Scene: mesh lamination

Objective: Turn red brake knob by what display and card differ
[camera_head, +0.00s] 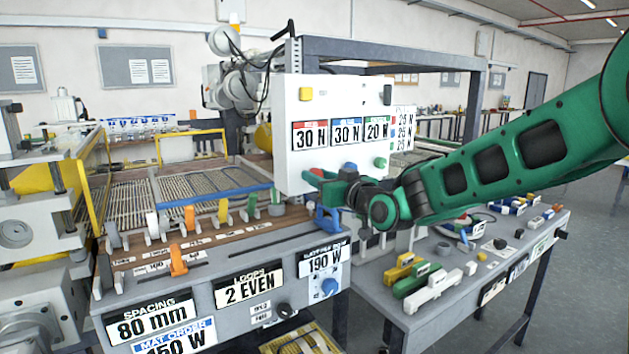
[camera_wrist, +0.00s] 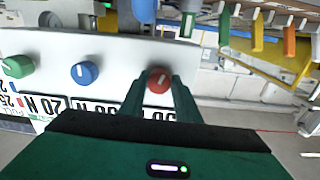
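A white control box (camera_head: 335,100) carries three displays: red-topped 30 N (camera_head: 310,135), blue-topped 30 N (camera_head: 346,131) and green-topped 20 N (camera_head: 377,127). A card (camera_head: 402,128) at its right edge shows small colour-marked rows that appear to read 25 N. In the wrist view the red knob (camera_wrist: 158,80) sits between my green fingertips, which appear to touch its sides. My gripper (camera_head: 325,180) is at the box's lower left. The blue knob (camera_wrist: 84,73) and green knob (camera_wrist: 18,66) stand beside the red one. The green knob also shows in the head view (camera_head: 380,163).
Below the box is a bench with coloured clips (camera_head: 178,258) and panels reading 80 mm (camera_head: 150,317), 2 EVEN (camera_head: 248,289) and 190 W (camera_head: 325,262). A side table (camera_head: 470,290) holds green, yellow and white blocks. A grey frame (camera_head: 395,52) stands behind the box.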

